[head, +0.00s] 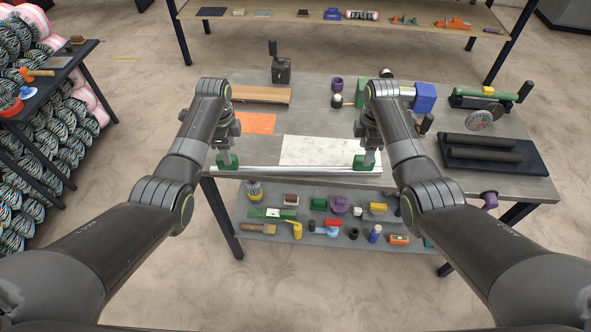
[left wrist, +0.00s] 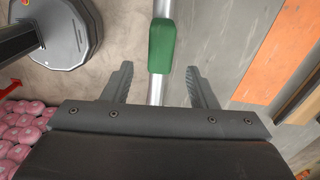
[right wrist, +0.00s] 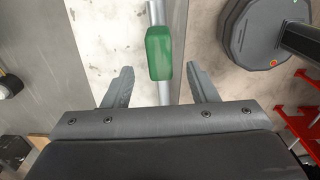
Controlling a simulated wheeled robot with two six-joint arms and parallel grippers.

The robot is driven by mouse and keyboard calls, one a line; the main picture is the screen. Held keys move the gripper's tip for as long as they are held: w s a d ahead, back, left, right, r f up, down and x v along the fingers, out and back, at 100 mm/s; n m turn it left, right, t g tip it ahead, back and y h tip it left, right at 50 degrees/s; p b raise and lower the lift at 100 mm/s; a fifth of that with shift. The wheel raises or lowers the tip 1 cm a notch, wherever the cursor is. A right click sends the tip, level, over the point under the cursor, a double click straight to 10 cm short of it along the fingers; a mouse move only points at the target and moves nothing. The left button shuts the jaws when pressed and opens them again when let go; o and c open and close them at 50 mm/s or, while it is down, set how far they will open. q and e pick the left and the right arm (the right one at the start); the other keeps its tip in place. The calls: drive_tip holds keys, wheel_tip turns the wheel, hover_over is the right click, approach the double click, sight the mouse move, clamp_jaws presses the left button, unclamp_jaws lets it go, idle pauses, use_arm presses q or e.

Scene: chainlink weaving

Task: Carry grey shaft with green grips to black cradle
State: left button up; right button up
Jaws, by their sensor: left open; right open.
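The grey shaft (head: 297,169) lies along the table's front edge in the head view. It has a green grip near each end, the left one (head: 228,163) and the right one (head: 364,163). My left gripper (left wrist: 156,82) is open, its fingers on either side of the shaft just beside the left green grip (left wrist: 161,46). My right gripper (right wrist: 161,86) is open likewise beside the right green grip (right wrist: 160,52). Neither is closed on the shaft. A black base with two dark bars, apparently the black cradle (head: 535,170), sits at the table's right.
An orange sheet (head: 258,123) and a pale speckled sheet (head: 330,149) lie behind the shaft. A green roller tool (head: 484,99) and a blue block (head: 425,97) stand behind the cradle. Assorted tools fill the lower shelf (head: 340,243).

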sight(233, 161)
use_arm(q)
drive_tip(key=shift+f, duration=3.45)
use_arm(e)
drive_tip(key=shift+f, duration=3.5)
use_arm(q)
drive_tip(key=shift+c, duration=0.4)
use_arm(e)
drive_tip(key=shift+c, duration=0.4)
use_arm(q)
clamp_jaws()
use_arm(e)
clamp_jaws()
use_arm(q)
drive_tip(key=shift+w+r, duration=0.15)
drive_tip(key=shift+r, duration=0.05)
use_arm(e)
drive_tip(key=shift+w+r, duration=0.15)
drive_tip(key=shift+r, duration=0.1)
use_arm(q)
drive_tip(key=shift+w, duration=0.1)
use_arm(e)
drive_tip(key=shift+w, duration=0.1)
